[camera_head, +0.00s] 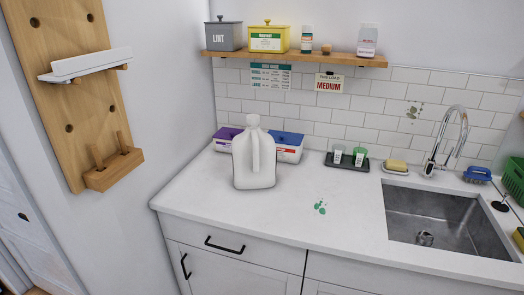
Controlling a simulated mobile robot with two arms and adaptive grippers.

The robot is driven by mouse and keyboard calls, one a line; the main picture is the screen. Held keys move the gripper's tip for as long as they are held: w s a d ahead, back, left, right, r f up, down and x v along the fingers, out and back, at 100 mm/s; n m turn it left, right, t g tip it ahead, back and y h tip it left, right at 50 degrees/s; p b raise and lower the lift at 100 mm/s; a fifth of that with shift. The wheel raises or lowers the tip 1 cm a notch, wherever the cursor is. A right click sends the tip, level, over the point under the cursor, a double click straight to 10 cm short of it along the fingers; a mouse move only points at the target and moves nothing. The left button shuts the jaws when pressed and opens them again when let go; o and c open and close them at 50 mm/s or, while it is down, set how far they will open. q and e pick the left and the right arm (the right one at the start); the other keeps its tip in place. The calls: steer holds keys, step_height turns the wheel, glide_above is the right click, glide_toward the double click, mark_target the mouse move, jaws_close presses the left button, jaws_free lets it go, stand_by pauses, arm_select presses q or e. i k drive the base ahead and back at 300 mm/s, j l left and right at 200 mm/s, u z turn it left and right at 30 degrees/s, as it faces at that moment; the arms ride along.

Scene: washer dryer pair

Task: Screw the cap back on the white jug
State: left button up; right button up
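The white jug (254,164) stands upright on the white countertop, left of the sink, with its handle facing me. A pale piece tops its neck (253,121); I cannot tell whether it is a cap or the bare mouth. I cannot make out a separate loose cap on the counter. Neither of my grippers is in view.
Purple and blue boxes (288,146) stand close behind the jug. A dark tray (347,162) with two small cups, a yellow sponge (396,165), and a sink (450,222) lie to the right. A shelf (295,58) hangs above.

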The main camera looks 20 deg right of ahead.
mark_target(254, 152)
steer(key=i+l+z, duration=0.15)
steer(key=i, duration=0.35)
steer(key=i+l+z, duration=0.2)
steer(key=i, duration=0.25)
